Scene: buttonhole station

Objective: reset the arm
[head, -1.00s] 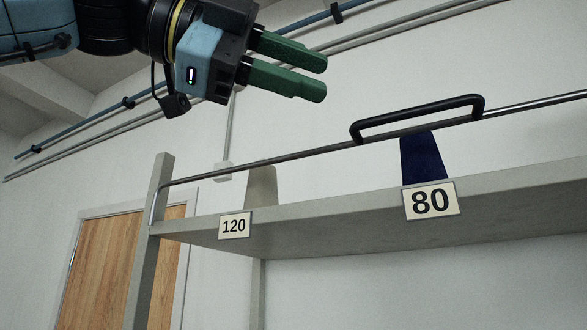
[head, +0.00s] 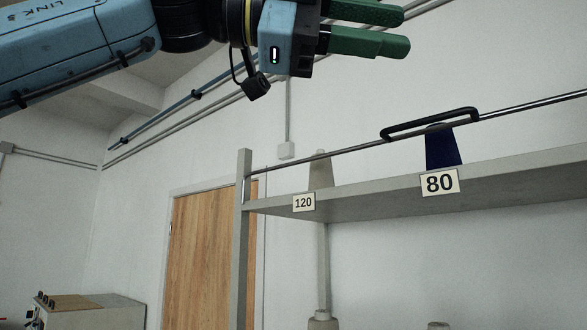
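My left gripper (head: 402,31) is at the top of the head view, with its arm coming in from the left. Its two green fingers point right and stand apart with a gap between them. Nothing shows between them. The gripper is above the shelf and clear of it in the picture. My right gripper is not in view.
A grey shelf (head: 385,196) with a metal rail and black handle (head: 430,122) spans the right. A dark blue cone (head: 443,148) stands behind label 80, a pale cone (head: 321,172) behind label 120. A wooden door (head: 210,250) and a grey machine (head: 95,312) are farther left.

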